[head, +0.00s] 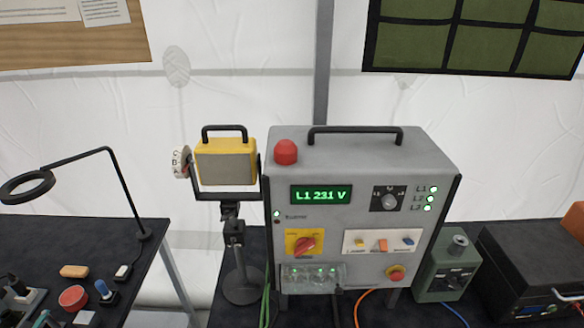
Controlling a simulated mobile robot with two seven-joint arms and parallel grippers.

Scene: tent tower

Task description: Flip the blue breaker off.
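A grey power cabinet (365,180) stands on a dark table in the middle of the head view. On its front is a white panel (383,251) with three small breaker levers: yellow (359,244), orange (383,246) and blue (408,241). The blue breaker is the rightmost; its lever position is too small to tell. Above, a green display (321,195) reads "L1 231 V", and three green lamps beside L1, L2 and L3 are lit. Neither of my grippers is in view.
A yellow work lamp (226,162) on a stand is left of the cabinet. A green box (447,272) and a black case (530,270) stand at right. Cables hang below the cabinet. A separate table (130,285) at left holds a magnifier (28,187) and small items.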

